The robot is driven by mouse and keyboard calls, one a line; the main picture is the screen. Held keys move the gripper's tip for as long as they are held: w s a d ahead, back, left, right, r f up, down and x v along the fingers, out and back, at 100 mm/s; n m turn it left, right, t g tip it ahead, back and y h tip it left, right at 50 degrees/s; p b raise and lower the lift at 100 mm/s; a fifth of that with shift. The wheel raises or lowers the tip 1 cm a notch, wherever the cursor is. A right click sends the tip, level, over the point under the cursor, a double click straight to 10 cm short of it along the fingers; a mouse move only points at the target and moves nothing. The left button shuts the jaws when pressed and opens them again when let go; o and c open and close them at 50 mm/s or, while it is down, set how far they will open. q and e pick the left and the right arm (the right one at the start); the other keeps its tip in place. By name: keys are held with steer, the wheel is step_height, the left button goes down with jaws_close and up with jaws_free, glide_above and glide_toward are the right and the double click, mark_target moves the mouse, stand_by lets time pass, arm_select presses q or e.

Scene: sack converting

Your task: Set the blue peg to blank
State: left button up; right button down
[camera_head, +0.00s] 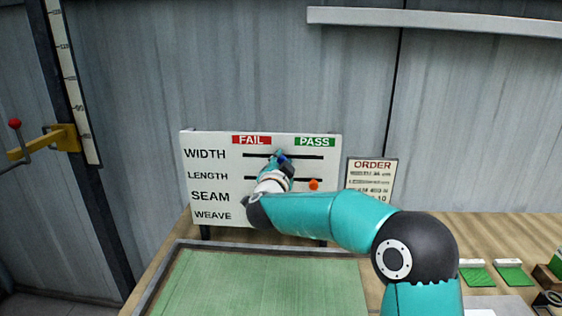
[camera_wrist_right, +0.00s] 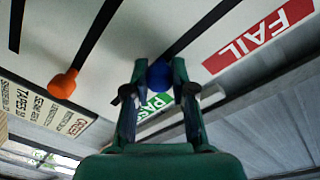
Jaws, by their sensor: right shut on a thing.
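The white board (camera_head: 220,143) stands upright with WIDTH, LENGTH, SEAM and WEAVE rows under a red FAIL label (camera_head: 251,140) and a green PASS label (camera_head: 315,142). The blue peg (camera_head: 282,157) is on the WIDTH slot, about midway between its ends. In the right wrist view the blue peg (camera_wrist_right: 158,74) is between the fingertips. My right gripper (camera_head: 280,160) is shut on it, and it also shows in the wrist view (camera_wrist_right: 157,80). My right arm hides parts of the lower rows. My left gripper is not in view.
An orange peg (camera_head: 314,184) is near the right of the LENGTH slot; it also shows in the wrist view (camera_wrist_right: 62,84). An ORDER card (camera_head: 372,172) stands right of the board. A green mat (camera_head: 250,285) lies in front. Green-topped items (camera_head: 510,274) are at the right.

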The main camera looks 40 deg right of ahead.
steer(key=shift+d+f, duration=0.1)
steer(key=shift+f, duration=0.05)
steer(key=c, duration=0.9)
jaws_free()
steer(key=v, duration=1.2)
